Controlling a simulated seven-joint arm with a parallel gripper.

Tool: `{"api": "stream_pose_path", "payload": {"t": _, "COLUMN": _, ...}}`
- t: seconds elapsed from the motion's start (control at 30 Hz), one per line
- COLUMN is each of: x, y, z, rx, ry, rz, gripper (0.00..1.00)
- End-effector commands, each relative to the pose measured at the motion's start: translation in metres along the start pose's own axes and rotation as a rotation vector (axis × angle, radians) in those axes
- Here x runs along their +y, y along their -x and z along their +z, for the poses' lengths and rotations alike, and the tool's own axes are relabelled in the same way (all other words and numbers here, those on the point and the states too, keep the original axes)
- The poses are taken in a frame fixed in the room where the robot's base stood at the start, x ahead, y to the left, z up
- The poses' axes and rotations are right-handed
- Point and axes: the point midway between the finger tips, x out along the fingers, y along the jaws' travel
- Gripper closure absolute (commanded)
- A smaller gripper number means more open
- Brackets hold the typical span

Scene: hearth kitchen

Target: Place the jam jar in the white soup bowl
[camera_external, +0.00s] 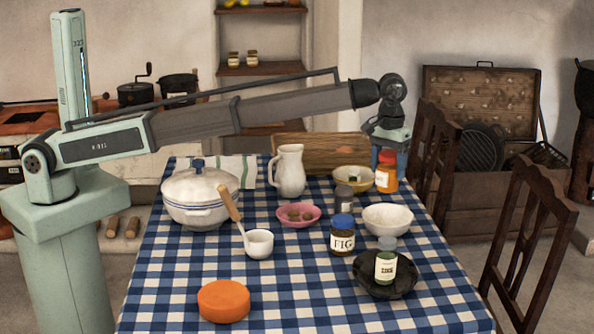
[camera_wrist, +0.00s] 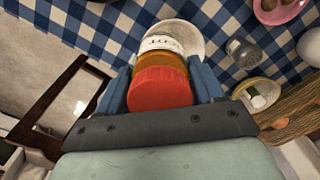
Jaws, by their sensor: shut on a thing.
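My gripper (camera_external: 388,158) is shut on an orange jam jar (camera_external: 386,178) with a red lid, at the far right of the table. In the wrist view, the blue fingers of my gripper (camera_wrist: 162,78) hold the sides of the jar (camera_wrist: 162,90), lid toward the camera; its pale label is partly hidden. A white bowl (camera_external: 387,219) stands on the cloth below the jar in the external view, with a visible gap between them. In the wrist view, the white bowl (camera_wrist: 184,34) lies beyond the jar, which hides part of it. The bowl looks empty.
A blue-lidded fig jar (camera_external: 342,240), a dark bowl (camera_external: 372,287) with a green bottle, and a grey-topped shaker (camera_external: 345,200) stand close by. A yellow-rimmed bowl (camera_external: 341,181) is behind. A pink bowl (camera_external: 290,221) and white jug (camera_external: 291,170) are left. Chairs flank the right edge.

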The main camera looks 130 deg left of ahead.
Motion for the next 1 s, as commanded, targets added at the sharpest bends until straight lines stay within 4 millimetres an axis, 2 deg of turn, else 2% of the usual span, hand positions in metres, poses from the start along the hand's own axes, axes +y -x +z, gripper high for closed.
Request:
{"api": "stream_pose_path", "payload": {"t": 0.03, "x": -0.004, "y": 0.001, "z": -0.015, "rx": 0.000, "ry": -0.001, "rz": 0.001, "gripper": 0.82}}
{"api": "stream_pose_path", "payload": {"t": 0.27, "x": -0.020, "y": 0.000, "z": -0.054, "rx": 0.000, "ry": -0.018, "rz": 0.001, "gripper": 0.82}}
{"api": "stream_pose_path", "payload": {"t": 0.3, "x": -0.019, "y": -0.010, "z": -0.050, "rx": -0.001, "ry": -0.020, "rz": 0.000, "gripper": 0.82}}
{"api": "stream_pose_path", "payload": {"t": 0.5, "x": -0.019, "y": -0.037, "z": -0.049, "rx": -0.001, "ry": -0.019, "rz": 0.000, "gripper": 0.82}}
{"api": "stream_pose_path", "payload": {"t": 0.77, "x": -0.019, "y": -0.059, "z": -0.049, "rx": 0.000, "ry": -0.019, "rz": 0.000, "gripper": 0.82}}
{"api": "stream_pose_path", "payload": {"t": 1.0, "x": -0.019, "y": -0.094, "z": -0.049, "rx": -0.001, "ry": -0.019, "rz": -0.001, "gripper": 0.82}}
